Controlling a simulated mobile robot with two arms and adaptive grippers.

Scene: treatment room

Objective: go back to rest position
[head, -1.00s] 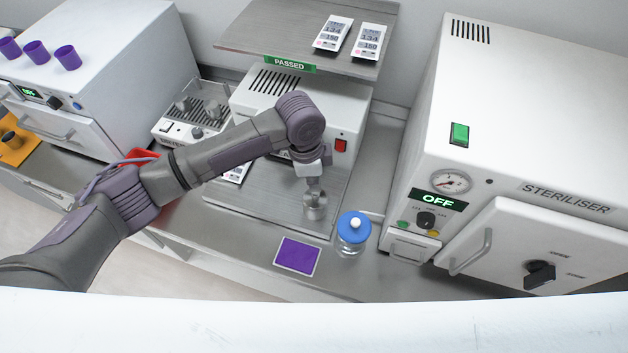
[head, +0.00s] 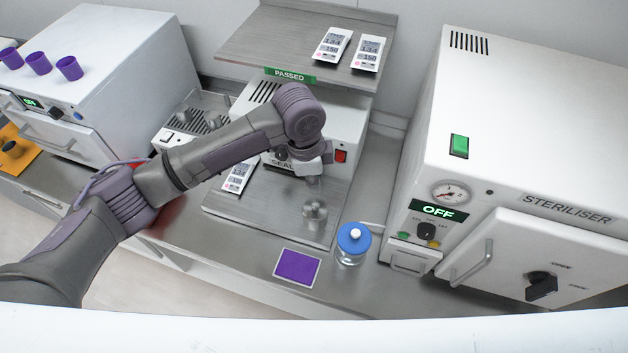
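My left arm comes in from the left, and its gripper (head: 313,181) hangs above the work board of the sealer (head: 350,115). Its fingers are small and seen from above, so I cannot tell if they are open or shut. Below the gripper, a small metal piece (head: 315,214) stands on the board, with a visible gap between them. My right gripper is not in view.
A blue-lidded glass jar (head: 352,247) and a purple square pad (head: 297,267) are near the counter's front edge. The steriliser (head: 520,215) stands at right, showing OFF. A shelf (head: 262,45) marked PASSED holds two pouches above the sealer.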

